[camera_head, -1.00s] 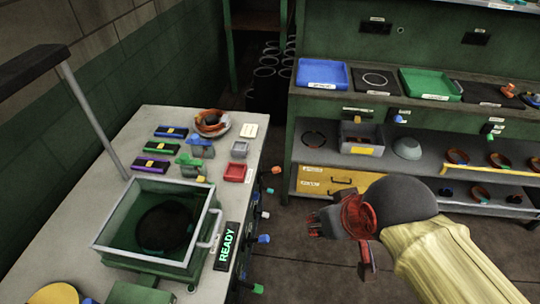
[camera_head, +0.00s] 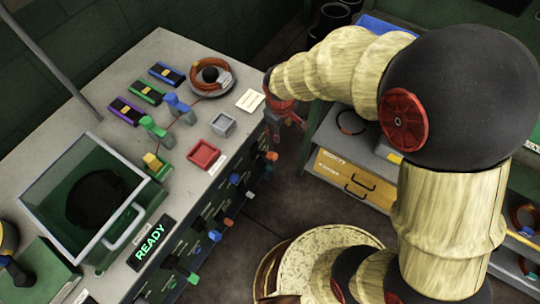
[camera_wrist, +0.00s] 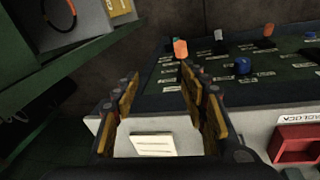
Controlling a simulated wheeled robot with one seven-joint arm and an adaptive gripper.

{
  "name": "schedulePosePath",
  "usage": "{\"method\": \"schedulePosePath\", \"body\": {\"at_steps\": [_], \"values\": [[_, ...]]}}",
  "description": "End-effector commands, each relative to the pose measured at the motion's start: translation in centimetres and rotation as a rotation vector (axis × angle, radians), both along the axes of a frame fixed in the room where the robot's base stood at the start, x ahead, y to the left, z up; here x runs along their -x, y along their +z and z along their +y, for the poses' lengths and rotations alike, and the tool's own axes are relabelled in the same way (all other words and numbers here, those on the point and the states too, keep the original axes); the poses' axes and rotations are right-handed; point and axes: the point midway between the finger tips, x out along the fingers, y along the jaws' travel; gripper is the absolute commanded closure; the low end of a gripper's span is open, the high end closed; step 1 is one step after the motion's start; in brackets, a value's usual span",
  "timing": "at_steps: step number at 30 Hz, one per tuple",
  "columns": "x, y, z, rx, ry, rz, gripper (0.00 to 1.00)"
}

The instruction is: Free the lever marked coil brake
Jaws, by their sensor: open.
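Several levers with coloured knobs stick out of the green side panel of the counter. In the head view I see an orange knob (camera_head: 271,156), a blue knob (camera_head: 234,178) and a green knob (camera_head: 193,279). The wrist view shows an orange-knobbed lever (camera_wrist: 180,49) and a blue-knobbed lever (camera_wrist: 242,65) on the dark labelled panel (camera_wrist: 210,88). The labels are too small to read, so I cannot tell which is coil brake. My gripper (camera_wrist: 161,88) is open and empty beside the panel. The orange knob shows just beyond its right finger, apparently apart from it.
The counter top holds a red tray (camera_head: 203,155), a grey box (camera_head: 223,124), a white card (camera_head: 250,100) and a glass-topped box (camera_head: 85,190) by a READY sign (camera_head: 151,242). A shelf with a yellow drawer (camera_head: 352,180) stands to the right across a floor gap.

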Motion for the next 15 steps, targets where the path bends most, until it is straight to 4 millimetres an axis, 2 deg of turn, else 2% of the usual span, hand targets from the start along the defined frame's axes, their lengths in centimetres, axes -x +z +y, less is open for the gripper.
{"method": "schedulePosePath", "body": {"at_steps": [1,3,6,9,15], "values": [[-0.1,-3.3,1.1,0.019,0.055,0.031,0.56],[-0.2,-6.7,2.3,0.036,0.118,0.056,0.56],[-0.1,-10.1,3.5,0.052,0.186,0.079,0.56],[0.0,-12.1,4.1,0.059,0.223,0.092,0.56],[0.0,-13.8,4.2,0.064,0.24,0.097,0.56]]}}
